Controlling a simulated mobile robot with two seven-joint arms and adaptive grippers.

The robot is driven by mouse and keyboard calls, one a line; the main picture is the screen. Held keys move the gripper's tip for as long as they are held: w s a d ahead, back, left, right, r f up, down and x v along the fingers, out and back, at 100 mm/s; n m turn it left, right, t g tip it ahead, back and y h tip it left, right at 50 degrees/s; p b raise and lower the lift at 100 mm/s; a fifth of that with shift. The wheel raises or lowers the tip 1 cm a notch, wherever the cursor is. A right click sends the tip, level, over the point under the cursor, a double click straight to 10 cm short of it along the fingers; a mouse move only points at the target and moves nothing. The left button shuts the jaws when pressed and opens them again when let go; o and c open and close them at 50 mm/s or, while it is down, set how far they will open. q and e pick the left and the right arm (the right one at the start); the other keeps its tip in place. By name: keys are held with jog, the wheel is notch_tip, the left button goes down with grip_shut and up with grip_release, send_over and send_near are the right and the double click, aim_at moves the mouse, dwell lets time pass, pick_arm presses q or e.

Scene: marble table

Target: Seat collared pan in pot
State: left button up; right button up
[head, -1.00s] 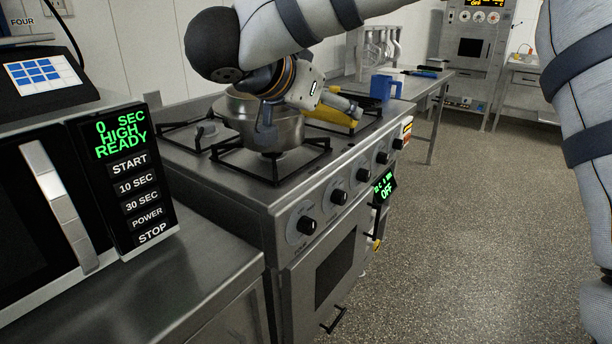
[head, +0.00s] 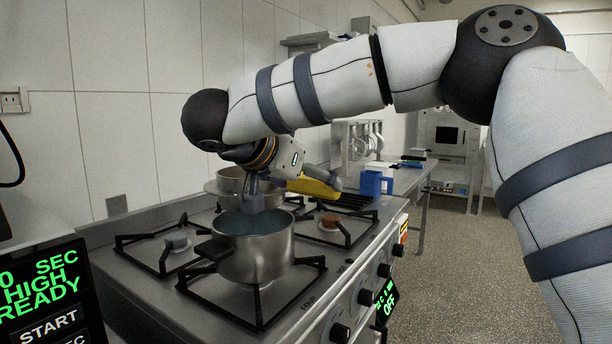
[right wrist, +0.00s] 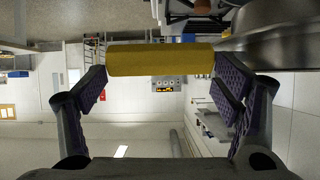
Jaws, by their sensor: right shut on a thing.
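A steel pot (head: 255,262) with bluish liquid inside and a dark side handle stands upright on the front burner. Behind it, to the left, is a second steel vessel, seemingly the collared pan (head: 228,181), partly hidden by my wrist and the pot. My right gripper (head: 292,188) is just behind and above the pot. It is shut on a yellow handle (head: 318,188), which also shows between the fingers in the right wrist view (right wrist: 160,60). A steel vessel side shows there at top right. The join of handle and pan is hidden. My left gripper is not in view.
The stove top (head: 150,285) has several black burner grates around the pot. A microwave panel (head: 45,305) is at lower left. A blue holder (head: 372,183) stands on the table beyond the stove. The tiled wall runs behind.

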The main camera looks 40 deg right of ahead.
jog(key=shift+s+f, duration=0.15)
jog(key=shift+f, duration=3.6)
jog(key=o, duration=1.3)
jog(key=shift+o, duration=0.2)
jog(key=shift+f, duration=0.1)
jog(key=v, duration=1.2)
jog(key=shift+a, duration=0.1)
